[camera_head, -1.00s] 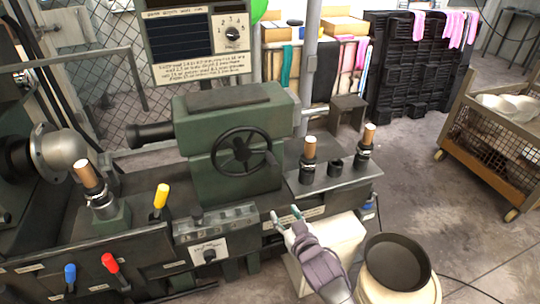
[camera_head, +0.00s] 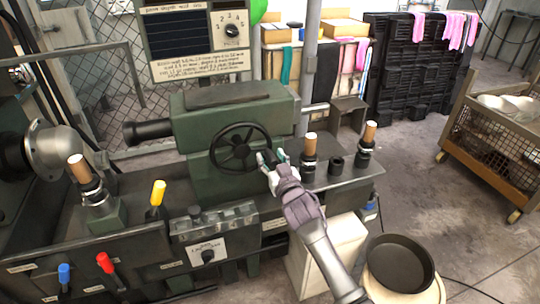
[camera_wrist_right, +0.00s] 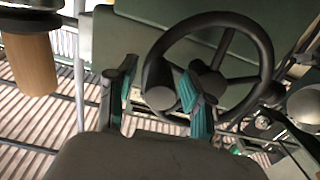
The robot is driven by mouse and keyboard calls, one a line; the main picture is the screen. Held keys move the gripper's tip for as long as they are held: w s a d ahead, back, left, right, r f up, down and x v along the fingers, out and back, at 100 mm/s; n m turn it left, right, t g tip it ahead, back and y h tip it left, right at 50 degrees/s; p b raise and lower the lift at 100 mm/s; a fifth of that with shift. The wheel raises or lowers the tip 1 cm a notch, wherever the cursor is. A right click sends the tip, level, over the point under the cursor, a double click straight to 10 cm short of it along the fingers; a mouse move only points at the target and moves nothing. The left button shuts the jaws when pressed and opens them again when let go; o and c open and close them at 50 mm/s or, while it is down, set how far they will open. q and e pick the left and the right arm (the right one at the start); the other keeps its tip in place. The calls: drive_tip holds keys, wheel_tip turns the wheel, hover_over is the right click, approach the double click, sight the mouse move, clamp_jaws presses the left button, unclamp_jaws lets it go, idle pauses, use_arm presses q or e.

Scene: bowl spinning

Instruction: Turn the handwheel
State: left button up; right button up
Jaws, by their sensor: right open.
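The black spoked handwheel (camera_head: 237,127) sits on the front of the green machine housing. In the right wrist view its rim and spokes (camera_wrist_right: 226,40) fill the upper middle. My right gripper (camera_head: 268,157) is at the wheel's lower right edge, with its fingers open. In the right wrist view the teal-padded fingers of the gripper (camera_wrist_right: 158,98) stand apart on either side of a rounded dark knob (camera_wrist_right: 160,97) at the wheel's rim. I cannot tell whether either finger touches it. My left gripper is not in view.
Wooden-topped posts (camera_head: 309,146) stand on the ledge just right of my right gripper. Yellow (camera_head: 158,192), blue (camera_head: 64,273) and red (camera_head: 105,262) levers stand at the lower left. A dark round pan (camera_head: 399,262) is at the lower right. A wire cart stands far right.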

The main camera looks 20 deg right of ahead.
drive_tip(key=shift+w, duration=0.7)
clamp_jaws()
